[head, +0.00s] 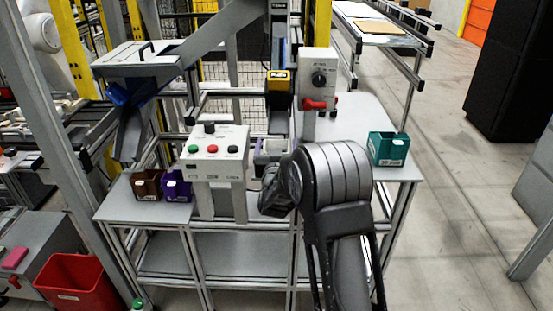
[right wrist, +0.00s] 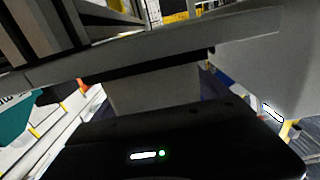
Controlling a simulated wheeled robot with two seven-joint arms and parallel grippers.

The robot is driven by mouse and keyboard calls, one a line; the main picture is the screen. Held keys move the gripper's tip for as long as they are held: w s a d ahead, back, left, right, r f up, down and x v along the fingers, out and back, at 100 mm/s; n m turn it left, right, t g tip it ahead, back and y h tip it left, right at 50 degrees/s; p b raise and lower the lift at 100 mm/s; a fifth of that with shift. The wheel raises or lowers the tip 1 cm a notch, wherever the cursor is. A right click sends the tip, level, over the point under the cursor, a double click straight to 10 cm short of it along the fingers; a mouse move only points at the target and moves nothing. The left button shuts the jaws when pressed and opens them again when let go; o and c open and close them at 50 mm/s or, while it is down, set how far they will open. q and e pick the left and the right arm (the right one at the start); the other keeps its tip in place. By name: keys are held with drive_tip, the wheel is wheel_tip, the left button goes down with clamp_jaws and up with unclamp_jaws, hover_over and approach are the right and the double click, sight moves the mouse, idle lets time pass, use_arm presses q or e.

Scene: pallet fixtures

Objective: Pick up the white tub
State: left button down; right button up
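A pale, whitish tub (head: 267,147) stands on the grey table, right of the button box; its near side is largely hidden by my right gripper (head: 274,192). The dark right gripper is in front of the tub in the head view, and its fingertips cannot be made out clearly. In the right wrist view a pale box-like surface (right wrist: 155,92) lies just beyond the black gripper body; I cannot tell for sure that it is the tub. Whether the gripper touches it is not clear. My left gripper is not in view.
The button box (head: 213,152) stands left of the right gripper. A switch box with a red handle (head: 318,80) rises behind. Brown (head: 147,186) and purple (head: 177,186) bins sit at the table's left, a teal bin (head: 388,149) at its right. A red bin (head: 82,284) stands on the floor.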

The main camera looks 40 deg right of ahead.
drive_tip(key=c, duration=1.2)
drive_tip(key=shift+s+a+r, duration=0.1)
drive_tip(key=shift+r, duration=0.05)
drive_tip(key=shift+s+a+r, duration=0.1)
drive_tip(key=shift+r, duration=0.1)
drive_tip(key=s+a+r, duration=0.2)
drive_tip(key=s, duration=0.1)
drive_tip(key=s+a+r, duration=0.3)
drive_tip(key=s, duration=0.1)
drive_tip(key=s+a+r, duration=0.2)
drive_tip(key=s+a, duration=0.1)
drive_tip(key=shift+s+r, duration=0.15)
drive_tip(key=shift+s, duration=0.25)
wheel_tip(320, 180, up, 5)
drive_tip(key=p, duration=0.4)
drive_tip(key=shift+p, duration=0.35)
